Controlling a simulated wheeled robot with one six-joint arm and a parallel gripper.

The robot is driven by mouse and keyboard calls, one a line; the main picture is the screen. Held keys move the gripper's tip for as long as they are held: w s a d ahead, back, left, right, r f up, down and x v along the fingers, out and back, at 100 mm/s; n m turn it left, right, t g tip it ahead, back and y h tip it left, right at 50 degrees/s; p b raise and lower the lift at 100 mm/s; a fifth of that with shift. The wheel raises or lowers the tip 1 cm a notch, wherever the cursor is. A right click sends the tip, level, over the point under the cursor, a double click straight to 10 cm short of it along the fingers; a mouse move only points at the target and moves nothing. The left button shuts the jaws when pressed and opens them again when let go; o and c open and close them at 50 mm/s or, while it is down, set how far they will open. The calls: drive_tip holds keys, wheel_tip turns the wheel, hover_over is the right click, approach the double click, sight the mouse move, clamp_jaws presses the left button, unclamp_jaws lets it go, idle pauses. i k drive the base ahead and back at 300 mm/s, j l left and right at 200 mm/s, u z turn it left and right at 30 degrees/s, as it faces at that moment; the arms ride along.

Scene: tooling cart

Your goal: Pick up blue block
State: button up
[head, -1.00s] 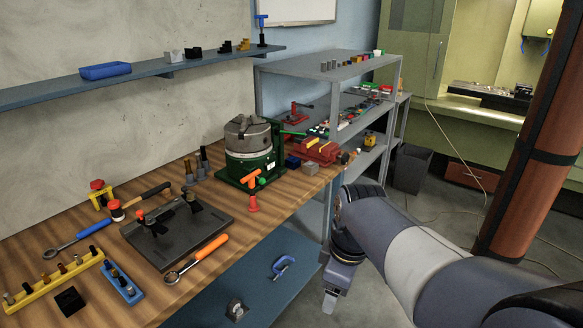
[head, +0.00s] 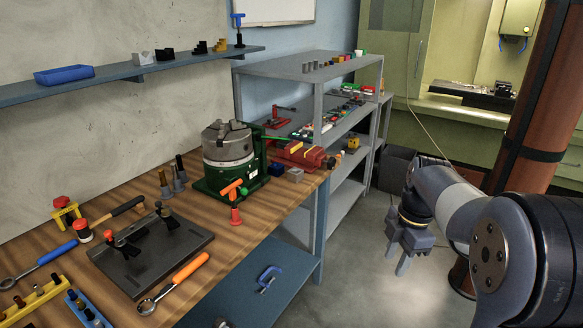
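A small dark blue block (head: 277,169) sits on the wooden workbench (head: 270,205), between the green rotary chuck (head: 229,160) and a grey block (head: 295,174). The red vise (head: 303,155) is close behind it. My gripper (head: 397,262) hangs over the floor, right of the bench and well apart from the blue block. Its fingers point down with a gap between them, and nothing shows in it.
A grey shelf rack (head: 310,75) with small parts stands behind the bench's far end. A blue clamp (head: 268,279) lies on the lower shelf. A brown pillar (head: 530,140) stands at right.

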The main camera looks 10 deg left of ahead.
sight(276, 169)
drive_tip(key=i, duration=1.6)
drive_tip(key=i+u, duration=0.25)
drive_tip(key=u, duration=0.15)
drive_tip(key=i+l+u, duration=0.15)
drive_tip(key=u, duration=0.25)
drive_tip(key=i+l+u, duration=0.25)
drive_tip(key=u, duration=0.15)
drive_tip(key=i+u, duration=0.1)
drive_tip(key=u, duration=0.25)
